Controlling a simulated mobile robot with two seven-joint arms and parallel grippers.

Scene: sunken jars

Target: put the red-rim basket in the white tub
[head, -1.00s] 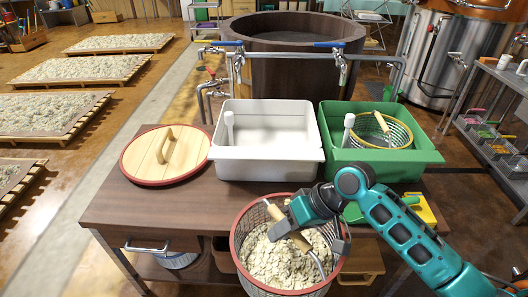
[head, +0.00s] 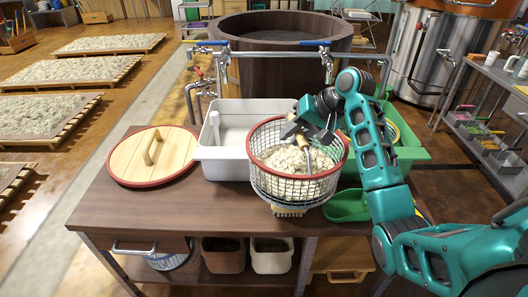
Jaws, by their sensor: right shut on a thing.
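The red-rim basket (head: 297,187) is a wire mesh basket filled with pale greenish flakes. It hangs above the table, in front of the gap between the two tubs, and looks roughly level. My right gripper (head: 306,138) is shut on the basket's handle, which it mostly hides. The white tub (head: 222,169) stands on the table to the left of the basket, which covers its right part. A white upright pipe shows inside the tub, and the visible inside looks otherwise empty. My left gripper is not in view.
A green tub (head: 410,154) stands to the right, partly behind my right arm. A round wooden lid (head: 152,156) lies at the table's left. A green scoop (head: 346,206) and a brush (head: 290,211) lie near the front edge. Taps and a pipe rail stand behind the tubs.

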